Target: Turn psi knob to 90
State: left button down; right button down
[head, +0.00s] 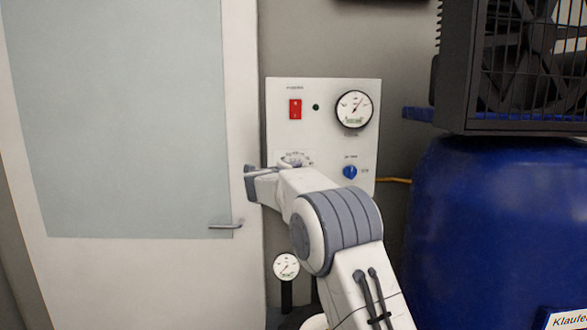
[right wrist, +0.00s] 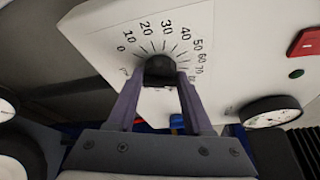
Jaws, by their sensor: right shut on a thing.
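The psi knob (right wrist: 160,68) is black and sits on the white control panel (head: 325,138). A printed scale (right wrist: 160,32) fans around it, with 0 to 70 readable in the right wrist view. My right gripper (right wrist: 159,80) is shut on the knob, one finger on each side. The knob's pointer is hidden, so I cannot tell its setting. In the head view my right gripper (head: 262,171) is at the panel's lower left, with part of the scale (head: 296,157) showing above my arm and the knob hidden. My left gripper is out of view.
The panel also has a red switch (head: 295,109), a round gauge (head: 354,109) and a blue knob (head: 350,171). A door (head: 120,130) stands to the left. A blue tank (head: 490,220) and a fan housing (head: 520,70) are close on the right. A small gauge (head: 286,266) stands below.

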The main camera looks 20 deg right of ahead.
jog(key=m+y+p, duration=0.1)
jog(key=m+p, duration=0.1)
jog(key=m, duration=0.1)
jog(key=m+y+p, duration=0.2)
jog(key=m, duration=0.1)
jog(key=shift+d+r+m+y, duration=0.2)
jog(key=shift+m+y, duration=0.1)
dwell(0.4)
jog(key=shift+c, duration=1.5)
grip_release()
jog(key=shift+s, duration=0.15)
